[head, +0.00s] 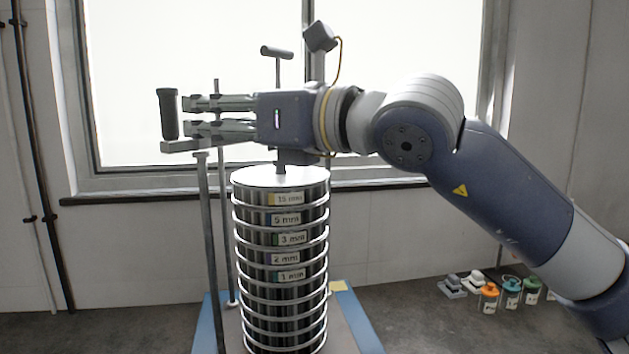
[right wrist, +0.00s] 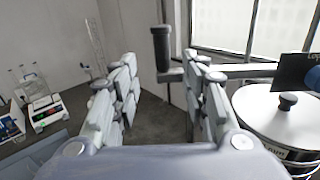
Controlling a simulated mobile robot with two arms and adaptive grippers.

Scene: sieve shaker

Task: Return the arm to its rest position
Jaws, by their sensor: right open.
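My right gripper (head: 187,116) reaches in from the right at the height of the clamp bar, above the sieve stack. Its fingers are apart with nothing between them; the gap also shows in the right wrist view (right wrist: 160,66). A dark upright handle (head: 170,112) stands just beyond the fingertips, on the end of a grey bar (head: 180,147). It also shows in the right wrist view (right wrist: 161,48), ahead of the open fingers. The sieve stack (head: 282,229) stands upright below the gripper, its lid (head: 250,176) on top. My left gripper is not in view.
Slim posts (head: 208,240) rise beside the stack, and a T-shaped handle (head: 277,52) stands behind my wrist. Small bottles (head: 511,293) sit at the right. A balance (right wrist: 45,112) shows at left in the right wrist view. The window is behind.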

